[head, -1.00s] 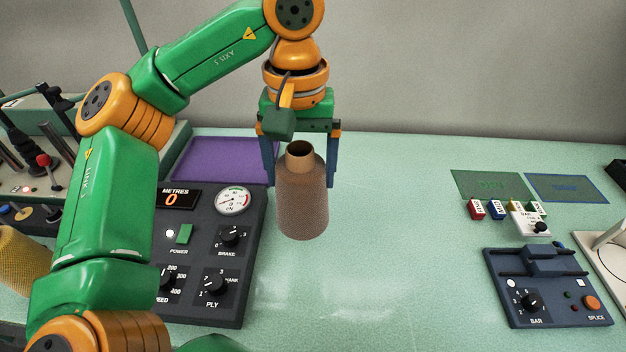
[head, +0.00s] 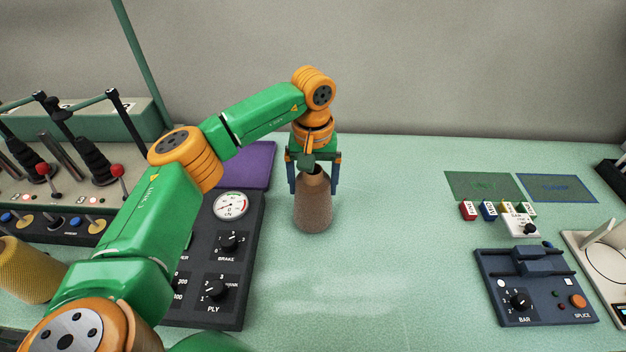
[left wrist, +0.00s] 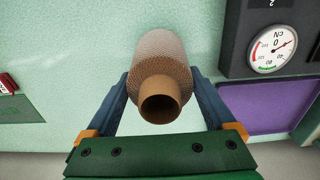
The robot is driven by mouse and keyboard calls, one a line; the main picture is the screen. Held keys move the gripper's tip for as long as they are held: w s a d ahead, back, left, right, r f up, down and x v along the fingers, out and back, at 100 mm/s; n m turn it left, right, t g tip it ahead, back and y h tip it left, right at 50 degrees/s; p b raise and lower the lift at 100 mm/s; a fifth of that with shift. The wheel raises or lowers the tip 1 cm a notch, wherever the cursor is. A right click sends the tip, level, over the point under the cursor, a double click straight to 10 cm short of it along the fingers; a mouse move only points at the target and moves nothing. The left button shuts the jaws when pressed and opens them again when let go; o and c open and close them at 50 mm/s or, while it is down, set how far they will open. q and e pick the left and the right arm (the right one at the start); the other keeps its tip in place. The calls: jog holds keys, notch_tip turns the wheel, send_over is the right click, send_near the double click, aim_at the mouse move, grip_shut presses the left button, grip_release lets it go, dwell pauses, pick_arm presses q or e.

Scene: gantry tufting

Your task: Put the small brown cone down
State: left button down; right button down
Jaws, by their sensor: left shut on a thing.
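The small brown cone (head: 313,207) stands upright at the middle of the green table, right of the dark control panel. Whether its base touches the table is hard to tell. My left gripper (head: 314,184) is shut on its upper part, one blue finger on each side. In the left wrist view the cone (left wrist: 161,75) lies between the fingers of the gripper (left wrist: 160,100), its open brown top facing the camera. My right gripper is not in view.
The control panel (head: 245,270) with dials and a purple mat (head: 252,165) lie to the left. A yellow cone (head: 25,270) is at far left. A splice box (head: 535,290), small coloured blocks (head: 489,212) and two flat mats (head: 484,186) are at right. The table between is clear.

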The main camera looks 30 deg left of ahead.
aim_at(315, 170)
pick_arm(q)
jog(key=shift+f, duration=0.2)
grip_release()
jog(key=shift+r, duration=0.6)
notch_tip(315, 170, up, 6)
jog(key=shift+f+b, duration=0.1)
jog(key=shift+b, duration=0.45)
notch_tip(315, 170, up, 5)
jog(key=shift+d+r+p, duration=0.1)
jog(key=shift+r+p, duration=0.1)
jog(key=shift+p, duration=0.45)
jog(key=f+t+b, duration=0.1)
jog(key=f+t+y+b, duration=0.1)
jog(key=f, duration=0.1)
jog(key=f+b, duration=0.2)
jog(key=shift+s+d+f+t+y, duration=0.1)
jog(key=shift+s+f+t+y, duration=0.05)
jog(key=shift+s+t+y, duration=0.2)
jog(key=shift+d+f+t+b, duration=0.2)
jog(key=shift+t+b, duration=0.1)
jog(key=shift+t, duration=0.35)
jog(key=shift+f, duration=0.3)
jog(key=p+x, duration=0.1)
jog(key=x, duration=0.1)
jog(key=p+x, duration=0.1)
jog(key=x, duration=0.2)
jog(key=shift+a+f, duration=0.3)
jog(key=shift+f, duration=0.25)
jog(key=shift+c, duration=0.2)
